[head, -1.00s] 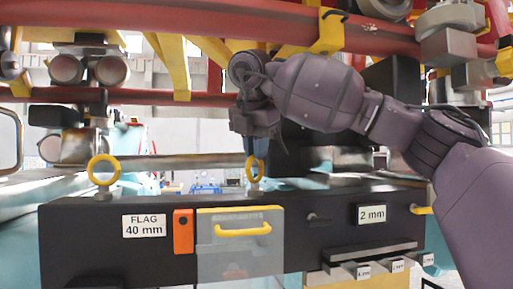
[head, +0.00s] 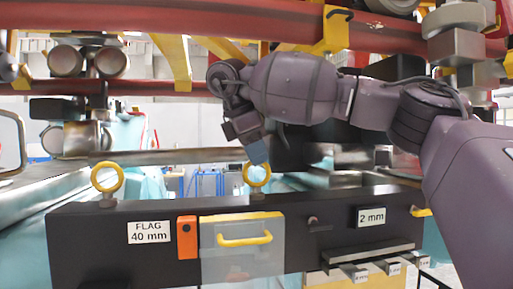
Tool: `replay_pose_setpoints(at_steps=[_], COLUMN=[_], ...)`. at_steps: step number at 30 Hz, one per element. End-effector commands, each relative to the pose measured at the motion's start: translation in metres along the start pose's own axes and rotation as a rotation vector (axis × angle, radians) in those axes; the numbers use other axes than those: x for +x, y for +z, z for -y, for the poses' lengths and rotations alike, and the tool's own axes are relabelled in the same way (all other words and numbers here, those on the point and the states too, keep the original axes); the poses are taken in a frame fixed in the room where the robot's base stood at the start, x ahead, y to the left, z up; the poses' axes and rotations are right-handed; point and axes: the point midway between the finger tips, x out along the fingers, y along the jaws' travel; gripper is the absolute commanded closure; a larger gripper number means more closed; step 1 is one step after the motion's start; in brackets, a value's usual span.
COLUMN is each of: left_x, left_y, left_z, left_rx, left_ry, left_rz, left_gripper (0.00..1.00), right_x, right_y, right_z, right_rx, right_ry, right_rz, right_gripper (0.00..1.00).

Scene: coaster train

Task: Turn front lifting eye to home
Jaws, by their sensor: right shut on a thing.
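Two yellow ring-shaped lifting eyes stand on top of the black beam (head: 80,240). The left eye (head: 107,192) is free and faces me broadly. The right eye (head: 257,185) is under my right gripper (head: 258,158), which comes down from above at a tilt. My right gripper is shut on the top of this eye, and its blue-grey finger hides part of the ring's upper edge. The ring now shows nearly face-on, much like the left one. My left gripper is not in view.
The beam's front carries a FLAG 40 mm label (head: 149,232), an orange block (head: 187,237), a clear cover with a yellow handle (head: 244,239) and a 2 mm label (head: 371,216). A red rail (head: 200,20) with yellow brackets runs overhead, close above my right arm.

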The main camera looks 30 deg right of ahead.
Motion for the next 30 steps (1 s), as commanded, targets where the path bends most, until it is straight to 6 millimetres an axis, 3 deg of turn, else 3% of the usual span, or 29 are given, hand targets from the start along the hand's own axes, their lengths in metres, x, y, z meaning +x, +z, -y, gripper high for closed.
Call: replay_pose_setpoints(at_steps=[19, 20, 24, 30], left_x=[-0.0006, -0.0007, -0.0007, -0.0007], left_y=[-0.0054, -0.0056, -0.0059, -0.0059], left_z=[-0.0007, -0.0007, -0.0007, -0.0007], left_rx=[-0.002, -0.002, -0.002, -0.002], left_ry=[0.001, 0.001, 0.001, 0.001], left_rz=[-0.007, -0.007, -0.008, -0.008], left_gripper=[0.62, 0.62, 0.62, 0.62], right_x=[0.0003, 0.0003, 0.0003, 0.0003], right_y=[-0.0004, -0.0004, -0.0004, -0.0004], right_z=[-0.0003, -0.0003, -0.0002, -0.0002], right_rx=[0.051, 0.051, 0.05, 0.049], right_ry=[-0.02, -0.02, -0.02, -0.02], right_rz=[0.011, 0.011, 0.011, 0.011], right_gripper=[1.0, 0.84, 0.63, 0.61])
